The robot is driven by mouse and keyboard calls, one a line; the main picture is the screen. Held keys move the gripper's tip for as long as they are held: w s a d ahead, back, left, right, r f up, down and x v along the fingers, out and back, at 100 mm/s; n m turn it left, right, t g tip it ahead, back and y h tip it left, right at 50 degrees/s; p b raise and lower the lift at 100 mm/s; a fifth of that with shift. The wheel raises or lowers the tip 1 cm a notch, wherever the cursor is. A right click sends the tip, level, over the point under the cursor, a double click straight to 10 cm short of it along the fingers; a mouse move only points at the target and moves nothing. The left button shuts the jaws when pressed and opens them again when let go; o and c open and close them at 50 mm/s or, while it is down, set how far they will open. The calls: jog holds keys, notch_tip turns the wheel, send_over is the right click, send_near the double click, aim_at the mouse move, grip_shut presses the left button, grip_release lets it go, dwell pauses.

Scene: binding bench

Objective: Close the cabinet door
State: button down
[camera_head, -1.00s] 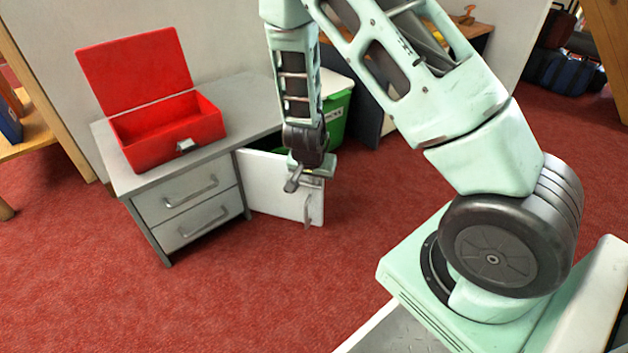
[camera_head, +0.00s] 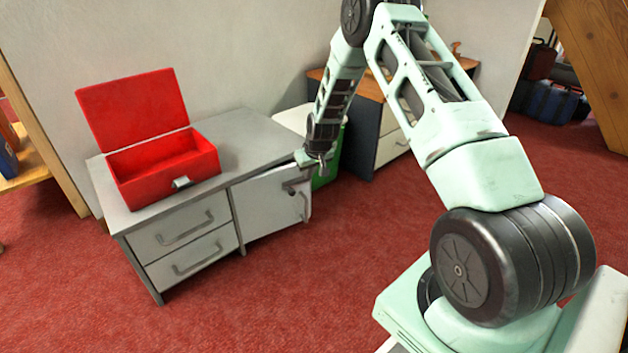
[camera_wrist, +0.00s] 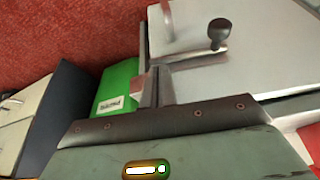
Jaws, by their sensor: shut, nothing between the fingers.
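The grey cabinet (camera_head: 175,222) stands against the wall. Its white door (camera_head: 262,205), right of the two drawers, is nearly flush with the front but looks slightly ajar. The door has a handle near its free edge. My gripper (camera_head: 318,163) is shut and empty, at the top of the door's free edge. In the wrist view my fingers (camera_wrist: 157,88) are together beside the edge of the door (camera_wrist: 260,50). I cannot tell whether they touch it. The door handle (camera_wrist: 166,20) and a dark knob (camera_wrist: 219,30) also show there.
An open red box (camera_head: 165,165) stands on the cabinet top. A green bin (camera_wrist: 117,88) is close beside the cabinet, to its right in the head view. A dark desk unit (camera_head: 365,135) stands farther right. The red carpet (camera_head: 270,290) in front is clear.

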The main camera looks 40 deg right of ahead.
jog(key=w+n, duration=0.1)
jog(key=w, duration=0.2)
jog(key=w+n+y+p, duration=0.1)
jog(key=w, duration=0.1)
jog(key=shift+w+d+n, duration=0.2)
jog(key=shift+d+n, duration=0.1)
jog(key=shift+d, duration=0.1)
jog(key=shift+w+r, duration=0.1)
jog(key=shift+w, duration=0.05)
jog(key=shift+a, duration=0.1)
